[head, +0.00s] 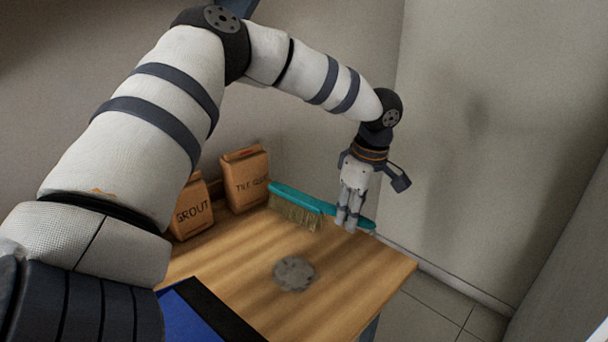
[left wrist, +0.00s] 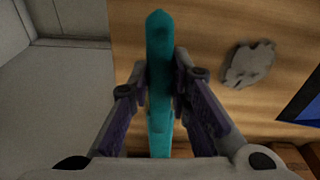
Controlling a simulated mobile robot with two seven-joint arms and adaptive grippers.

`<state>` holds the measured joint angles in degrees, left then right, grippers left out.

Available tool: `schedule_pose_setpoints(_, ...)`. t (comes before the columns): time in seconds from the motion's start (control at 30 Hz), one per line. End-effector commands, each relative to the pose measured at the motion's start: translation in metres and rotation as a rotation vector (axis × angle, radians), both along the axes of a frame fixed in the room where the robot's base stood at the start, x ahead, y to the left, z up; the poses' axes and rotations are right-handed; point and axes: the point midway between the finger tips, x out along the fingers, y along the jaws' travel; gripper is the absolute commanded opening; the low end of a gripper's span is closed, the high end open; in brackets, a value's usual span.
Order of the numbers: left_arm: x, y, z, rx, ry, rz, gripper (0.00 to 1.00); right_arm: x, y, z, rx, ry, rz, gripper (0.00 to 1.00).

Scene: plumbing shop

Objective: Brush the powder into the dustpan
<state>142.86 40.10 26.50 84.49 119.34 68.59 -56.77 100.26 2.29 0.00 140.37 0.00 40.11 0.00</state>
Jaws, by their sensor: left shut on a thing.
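A teal hand brush (head: 296,203) with tan bristles is held above the back of the wooden bench, bristles down. My left gripper (head: 347,222) is shut on its handle; the left wrist view also shows the teal handle (left wrist: 159,60) between the fingers of the gripper (left wrist: 161,90). A grey patch of powder (head: 295,273) lies on the bench, in front of and below the brush, apart from it. The powder also shows in the left wrist view (left wrist: 248,65). A blue dustpan (head: 200,315) with a dark edge is at the front left, partly hidden by my arm. My right gripper is not in view.
A tile glue bag (head: 246,180) and a grout bag (head: 193,208) stand at the back left of the wooden bench (head: 345,285). The bench's right part is clear, ending at an edge above the tiled floor. Walls stand close behind and to the right.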

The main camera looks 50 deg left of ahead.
Motion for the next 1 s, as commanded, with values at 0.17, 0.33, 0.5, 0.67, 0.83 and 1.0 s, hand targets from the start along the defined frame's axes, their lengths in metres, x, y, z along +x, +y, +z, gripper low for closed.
schedule_pose_setpoints(0.17, 0.001, 0.0, 0.035, 0.0, -0.014, -0.001, 0.0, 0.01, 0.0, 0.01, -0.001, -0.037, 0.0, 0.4)
schedule_pose_setpoints(0.33, 0.001, 0.0, 0.06, 0.001, -0.013, -0.001, 0.0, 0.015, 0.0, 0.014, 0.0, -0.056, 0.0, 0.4)
schedule_pose_setpoints(0.5, 0.0, 0.0, 0.085, 0.0, -0.013, 0.0, 0.0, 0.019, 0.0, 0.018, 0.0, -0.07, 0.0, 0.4)
schedule_pose_setpoints(0.67, 0.0, 0.0, 0.103, 0.001, -0.009, -0.001, 0.0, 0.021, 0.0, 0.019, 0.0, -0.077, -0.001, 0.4)
schedule_pose_setpoints(0.83, 0.0, 0.0, 0.106, 0.0, -0.005, -0.002, 0.0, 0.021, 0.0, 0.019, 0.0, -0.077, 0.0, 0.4)
schedule_pose_setpoints(1.0, 0.0, -0.001, 0.106, 0.0, -0.005, -0.003, 0.0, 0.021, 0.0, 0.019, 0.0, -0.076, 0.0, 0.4)
